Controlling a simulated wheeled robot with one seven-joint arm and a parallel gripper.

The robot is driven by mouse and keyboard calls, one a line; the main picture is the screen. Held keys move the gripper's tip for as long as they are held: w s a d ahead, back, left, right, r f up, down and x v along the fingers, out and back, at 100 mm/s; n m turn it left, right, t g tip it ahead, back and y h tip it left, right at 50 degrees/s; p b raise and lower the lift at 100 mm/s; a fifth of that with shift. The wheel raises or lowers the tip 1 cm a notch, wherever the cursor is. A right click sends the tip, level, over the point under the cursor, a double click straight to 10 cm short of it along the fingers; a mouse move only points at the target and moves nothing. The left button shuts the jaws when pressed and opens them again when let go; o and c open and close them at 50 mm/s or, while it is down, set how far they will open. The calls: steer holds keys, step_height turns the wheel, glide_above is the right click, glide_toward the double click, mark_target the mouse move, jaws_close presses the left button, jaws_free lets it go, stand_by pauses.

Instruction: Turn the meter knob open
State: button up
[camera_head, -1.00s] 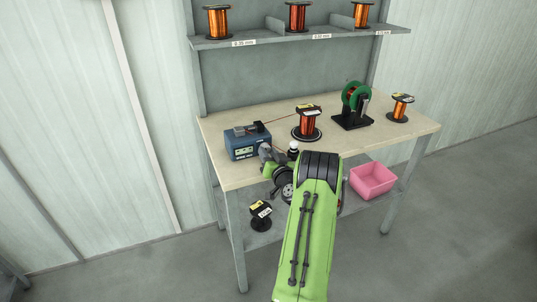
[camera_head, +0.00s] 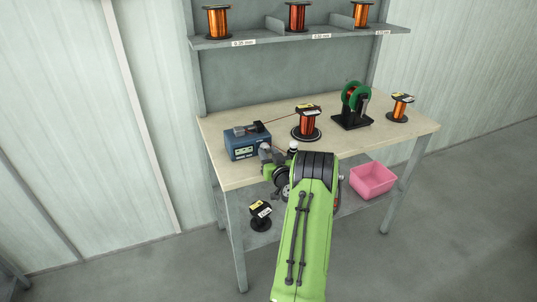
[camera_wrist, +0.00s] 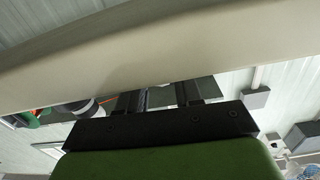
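The meter (camera_head: 247,143) is a dark blue box at the left of the bench top, with small pale displays on its front. I cannot make out its knob; the right end of its front is beside my gripper and partly covered. My gripper (camera_head: 264,151) is at the meter's front right corner. In the wrist view, two dark fingers of my gripper (camera_wrist: 158,97) stand apart with a gap between them. Their tips are hidden behind a beige band, likely the bench edge. Whether they hold the knob cannot be seen.
A copper wire spool (camera_head: 306,123) stands right of the meter, near my arm. A green winder (camera_head: 352,104) and another spool (camera_head: 400,108) are further right. A pink bin (camera_head: 372,180) and a black spool (camera_head: 260,215) sit on the lower shelf.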

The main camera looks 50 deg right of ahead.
steer(key=o, duration=0.4)
steer(key=v, duration=1.5)
steer(key=shift+s+a, duration=0.2)
steer(key=shift+s, duration=0.15)
